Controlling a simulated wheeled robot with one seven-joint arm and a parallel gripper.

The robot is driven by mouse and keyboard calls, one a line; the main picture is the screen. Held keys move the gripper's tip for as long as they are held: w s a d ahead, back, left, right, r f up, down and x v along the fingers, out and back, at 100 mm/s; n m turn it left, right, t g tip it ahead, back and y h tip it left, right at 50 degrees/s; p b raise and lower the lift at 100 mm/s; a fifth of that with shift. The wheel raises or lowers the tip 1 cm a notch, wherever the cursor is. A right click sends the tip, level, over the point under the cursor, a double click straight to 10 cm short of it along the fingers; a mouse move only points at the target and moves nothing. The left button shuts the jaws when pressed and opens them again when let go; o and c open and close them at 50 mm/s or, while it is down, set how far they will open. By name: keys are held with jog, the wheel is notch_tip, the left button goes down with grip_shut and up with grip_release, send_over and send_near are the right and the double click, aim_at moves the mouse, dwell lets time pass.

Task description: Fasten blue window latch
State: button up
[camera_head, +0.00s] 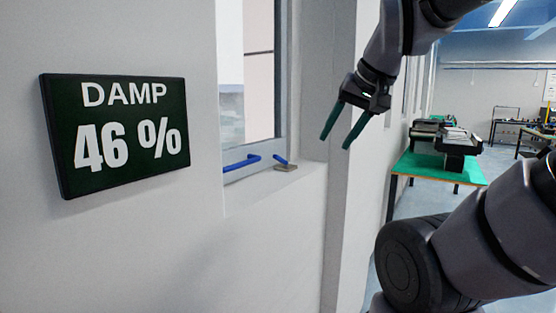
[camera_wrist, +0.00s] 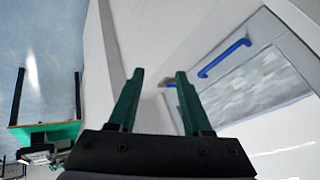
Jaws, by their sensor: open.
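A small blue latch lever (camera_head: 280,159) stands on a grey base plate (camera_head: 287,168) on the window sill, at the corner of the window. In the wrist view the base (camera_wrist: 166,83) shows just beyond and between the fingertips, with a bit of blue beside it. A blue bar handle (camera_head: 242,162) is on the lower part of the window; it also shows in the wrist view (camera_wrist: 225,58). My gripper (camera_head: 335,142) is open and empty, its green fingers pointing down, to the right of the latch and apart from it. Whether the latch is fastened I cannot tell.
A dark sign (camera_head: 120,135) reading "DAMP 46 %" hangs on the wall left of the window. A wall pillar (camera_head: 338,200) stands right of the sill. A green table (camera_head: 428,170) with conveyor equipment is farther back right.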

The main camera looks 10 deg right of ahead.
jog(key=shift+w+d, duration=0.15)
jog(key=shift+d, duration=0.1)
